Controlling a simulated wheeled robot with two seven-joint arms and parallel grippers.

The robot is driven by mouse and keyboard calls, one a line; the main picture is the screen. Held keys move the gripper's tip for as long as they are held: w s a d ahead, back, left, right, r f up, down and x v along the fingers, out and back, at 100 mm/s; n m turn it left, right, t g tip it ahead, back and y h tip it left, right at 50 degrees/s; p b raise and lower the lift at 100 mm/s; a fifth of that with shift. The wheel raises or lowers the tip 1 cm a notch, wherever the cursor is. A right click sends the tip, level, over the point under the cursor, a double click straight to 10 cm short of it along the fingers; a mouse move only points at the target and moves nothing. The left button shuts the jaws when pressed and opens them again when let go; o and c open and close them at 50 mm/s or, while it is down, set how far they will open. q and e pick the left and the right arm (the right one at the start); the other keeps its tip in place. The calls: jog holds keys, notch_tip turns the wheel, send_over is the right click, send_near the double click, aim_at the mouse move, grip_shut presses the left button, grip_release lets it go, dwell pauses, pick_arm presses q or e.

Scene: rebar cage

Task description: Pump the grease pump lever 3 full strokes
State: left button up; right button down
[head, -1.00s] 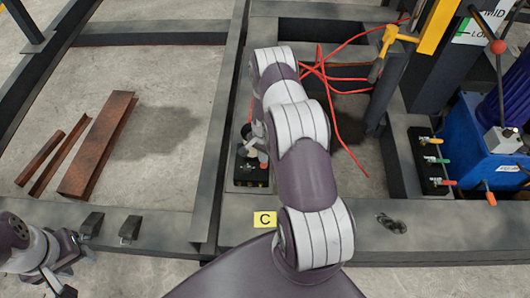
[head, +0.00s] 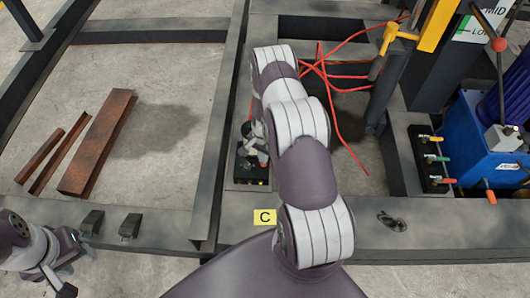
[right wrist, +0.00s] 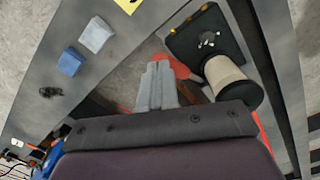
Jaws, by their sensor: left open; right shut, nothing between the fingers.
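The grease pump is a black block (right wrist: 205,42) with a beige cylinder (right wrist: 230,78) beside it in the right wrist view. In the head view the block (head: 252,168) stands on the frame beam, partly hidden by my right arm. A red rounded part (right wrist: 174,66), perhaps the lever's end, shows just beyond my right gripper's fingertips (right wrist: 158,66). The two fingers are together with nothing between them; whether they touch the red part I cannot tell. In the head view my right gripper is largely hidden. My left gripper (head: 72,266) is open and empty at the lower left.
A yellow C label (head: 264,217) lies on the front beam. Rusty steel pieces (head: 98,143) lie on the floor at left. Red hoses (head: 340,110) hang behind my right arm. A blue unit with valves (head: 478,140) stands at right.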

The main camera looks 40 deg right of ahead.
jog(key=shift+s+a+f, duration=0.3)
jog(key=shift+s+f, duration=0.1)
jog(key=shift+f, duration=0.25)
jog(key=shift+s+a+f+b, duration=0.3)
jog(key=shift+s+f+b, duration=0.05)
jog(key=shift+f+b, duration=0.05)
jog(key=shift+f, duration=0.1)
jog(key=shift+s+a+f, duration=0.3)
jog(key=shift+f, duration=0.15)
dwell(0.3)
